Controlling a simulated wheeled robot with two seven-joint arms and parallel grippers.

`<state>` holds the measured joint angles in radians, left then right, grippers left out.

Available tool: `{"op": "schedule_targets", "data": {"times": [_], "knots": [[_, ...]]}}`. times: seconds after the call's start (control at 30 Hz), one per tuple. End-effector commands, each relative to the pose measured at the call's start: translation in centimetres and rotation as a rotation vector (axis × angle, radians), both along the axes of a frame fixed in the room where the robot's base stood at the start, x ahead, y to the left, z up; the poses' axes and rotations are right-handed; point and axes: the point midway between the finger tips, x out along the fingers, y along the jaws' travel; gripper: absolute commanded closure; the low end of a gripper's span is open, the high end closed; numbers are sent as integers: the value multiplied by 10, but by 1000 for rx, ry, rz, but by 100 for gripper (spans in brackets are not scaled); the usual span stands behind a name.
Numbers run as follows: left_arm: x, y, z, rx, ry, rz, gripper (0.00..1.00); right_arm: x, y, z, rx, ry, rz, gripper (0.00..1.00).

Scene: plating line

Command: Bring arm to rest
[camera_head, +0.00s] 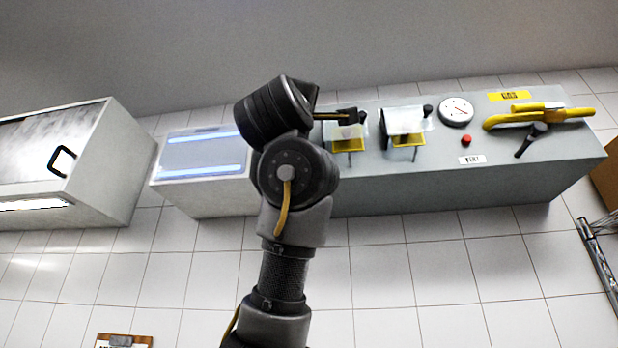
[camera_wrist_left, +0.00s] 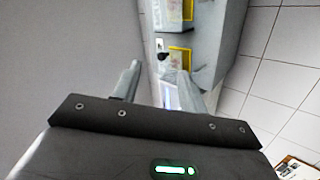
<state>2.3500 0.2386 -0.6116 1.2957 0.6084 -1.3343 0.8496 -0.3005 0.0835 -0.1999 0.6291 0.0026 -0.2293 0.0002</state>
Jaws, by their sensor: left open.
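My left arm rises from the bottom middle of the head view and bends over the grey bench (camera_head: 450,188). My left gripper (camera_head: 347,117) shows only in part there, beyond the dark wrist links, near a yellow-framed slot in the bench. In the left wrist view my left gripper (camera_wrist_left: 160,85) has its two grey fingers apart, with nothing held between them. The bench, its yellow frames and a lit panel lie beyond the fingers. My right gripper is in neither view.
On the bench are two yellow frames with clear covers (camera_head: 405,122), a round gauge (camera_head: 456,111), a red button (camera_head: 466,140) and a yellow handle (camera_head: 540,115). A grey cabinet (camera_head: 118,170) stands left. A clipboard (camera_head: 124,341) lies at the bottom.

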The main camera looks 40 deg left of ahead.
Motion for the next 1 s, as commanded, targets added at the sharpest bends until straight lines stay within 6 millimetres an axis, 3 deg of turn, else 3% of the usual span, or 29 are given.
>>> {"op": "schedule_targets", "data": {"times": [0.23,0.73,0.87,1.0], "knots": [[-3,-2,-2,0,0,0,58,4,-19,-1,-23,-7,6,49],[3,-3,-5,4,10,-1,58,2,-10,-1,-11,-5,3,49],[42,-9,-27,35,74,-2,58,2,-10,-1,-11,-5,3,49],[122,-23,-83,106,216,-7,58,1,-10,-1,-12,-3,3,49]]}}
